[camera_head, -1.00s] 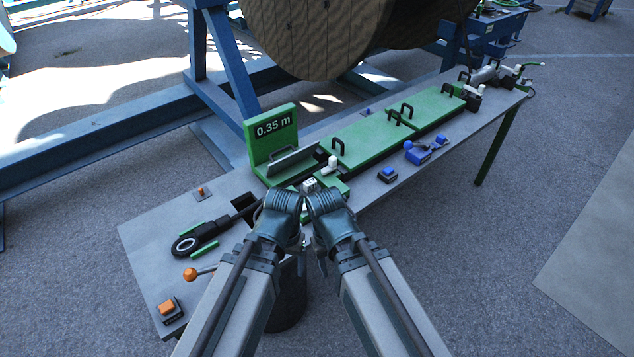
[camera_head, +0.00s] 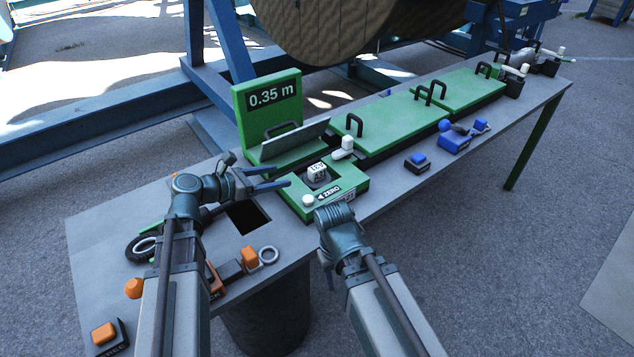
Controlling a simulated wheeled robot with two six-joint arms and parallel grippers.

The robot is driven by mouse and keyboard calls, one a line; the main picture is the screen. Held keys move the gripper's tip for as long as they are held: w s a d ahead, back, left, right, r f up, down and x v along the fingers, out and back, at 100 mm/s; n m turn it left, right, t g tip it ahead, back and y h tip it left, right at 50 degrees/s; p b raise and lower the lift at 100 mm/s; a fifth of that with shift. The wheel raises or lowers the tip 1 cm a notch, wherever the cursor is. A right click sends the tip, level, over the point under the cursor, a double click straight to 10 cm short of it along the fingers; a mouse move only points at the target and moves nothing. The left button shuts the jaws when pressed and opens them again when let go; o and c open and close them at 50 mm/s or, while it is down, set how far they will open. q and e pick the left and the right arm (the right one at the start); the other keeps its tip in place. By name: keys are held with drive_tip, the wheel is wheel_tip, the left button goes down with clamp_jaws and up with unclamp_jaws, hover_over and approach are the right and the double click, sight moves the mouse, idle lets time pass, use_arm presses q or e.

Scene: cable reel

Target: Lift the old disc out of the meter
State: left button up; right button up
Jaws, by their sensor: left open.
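The green meter (camera_head: 347,193) stands on the grey bench with a white numbered counter (camera_head: 317,172) in its top and a ZERO label on its front. A grey flap with a handle (camera_head: 295,138) stands tilted up behind it. I cannot make out the old disc in the meter. My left gripper (camera_head: 282,176) is open and empty, its two fingers pointing right toward the meter's left side, close to it. My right gripper (camera_head: 327,262) hangs in front of the meter; its fingers are mostly hidden behind its wrist.
A green display (camera_head: 268,97) reads 0.35 m. A square hole (camera_head: 249,217) opens in the bench above a dark bin (camera_head: 268,318). A dark wheel-like disc (camera_head: 136,250) lies at left, partly behind my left arm.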

sight(310, 170)
use_arm(q)
drive_tip(key=b+x, duration=0.2)
drive_tip(key=x, duration=0.5)
drive_tip(key=shift+w+d, duration=0.1)
drive_tip(key=shift+w, duration=0.05)
drive_tip(key=shift+w+d, duration=0.35)
drive_tip(key=shift+d, duration=0.2)
drive_tip(key=shift+d+f, duration=0.1)
drive_tip(key=x, duration=0.1)
drive_tip(key=b+x, duration=0.1)
drive_tip(key=x, duration=0.3)
drive_tip(key=shift+s+d+r+b, duration=0.2)
drive_tip(key=shift+d+r+b, duration=0.05)
drive_tip(key=shift+d+b, duration=0.05)
drive_tip(key=shift+c, duration=0.3)
clamp_jaws()
